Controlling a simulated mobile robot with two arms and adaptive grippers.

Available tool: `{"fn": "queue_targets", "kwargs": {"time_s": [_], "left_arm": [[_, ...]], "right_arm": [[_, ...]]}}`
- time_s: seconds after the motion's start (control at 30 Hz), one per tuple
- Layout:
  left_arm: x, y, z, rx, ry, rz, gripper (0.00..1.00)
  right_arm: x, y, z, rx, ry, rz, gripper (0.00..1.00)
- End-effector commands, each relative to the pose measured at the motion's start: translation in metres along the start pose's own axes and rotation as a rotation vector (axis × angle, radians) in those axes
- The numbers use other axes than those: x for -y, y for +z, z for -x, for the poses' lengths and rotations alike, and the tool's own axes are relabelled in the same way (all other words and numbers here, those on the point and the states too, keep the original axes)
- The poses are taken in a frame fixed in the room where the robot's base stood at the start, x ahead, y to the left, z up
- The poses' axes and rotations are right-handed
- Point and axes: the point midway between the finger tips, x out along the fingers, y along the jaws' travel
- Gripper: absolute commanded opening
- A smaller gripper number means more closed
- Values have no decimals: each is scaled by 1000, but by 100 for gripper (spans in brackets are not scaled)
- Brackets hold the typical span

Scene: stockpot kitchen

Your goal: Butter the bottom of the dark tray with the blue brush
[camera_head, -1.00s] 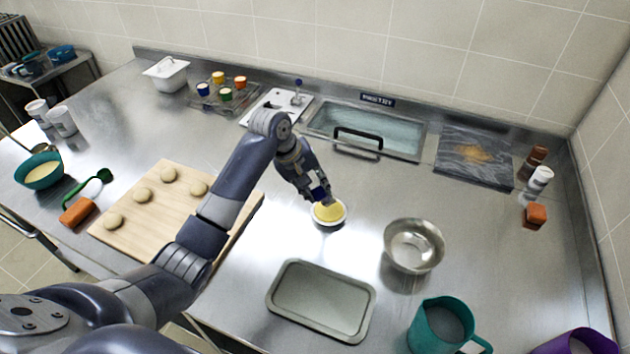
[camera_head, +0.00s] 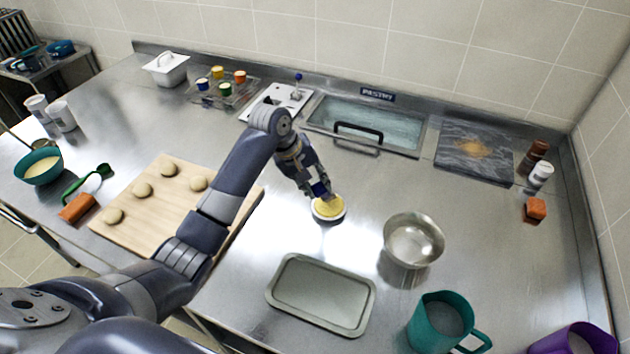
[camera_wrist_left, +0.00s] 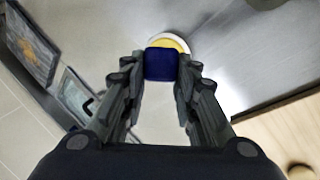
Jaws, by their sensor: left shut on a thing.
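The dark tray (camera_head: 320,293) lies flat and empty near the front edge of the steel counter. My left gripper (camera_head: 322,190) is shut on the blue brush, whose blue handle (camera_wrist_left: 161,64) shows between the fingers in the left wrist view. The brush is over the small white bowl of yellow butter (camera_head: 328,207), behind the tray. The bowl also shows in the left wrist view (camera_wrist_left: 176,41), partly covered by the brush. The bristles are hidden, so I cannot tell how deep they are in the butter. My right gripper is not in view.
A steel bowl (camera_head: 414,240) stands right of the butter, and a teal jug (camera_head: 440,322) stands at the front right. A wooden board (camera_head: 150,215) with several dough balls lies at the left. The counter between butter and tray is clear.

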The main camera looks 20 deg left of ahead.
Motion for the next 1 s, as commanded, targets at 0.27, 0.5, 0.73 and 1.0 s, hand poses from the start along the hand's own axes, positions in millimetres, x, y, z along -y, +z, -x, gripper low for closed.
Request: {"fn": "queue_targets", "kwargs": {"time_s": [0.27,0.5,0.73,1.0], "left_arm": [[1,0,-4,0,0,0,0],[2,0,-6,0,0,0,0],[3,1,-7,1,0,0,0],[3,1,-8,2,-1,0,0]], "right_arm": [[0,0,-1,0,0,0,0],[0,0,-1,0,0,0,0],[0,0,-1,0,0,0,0],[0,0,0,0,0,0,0]]}}
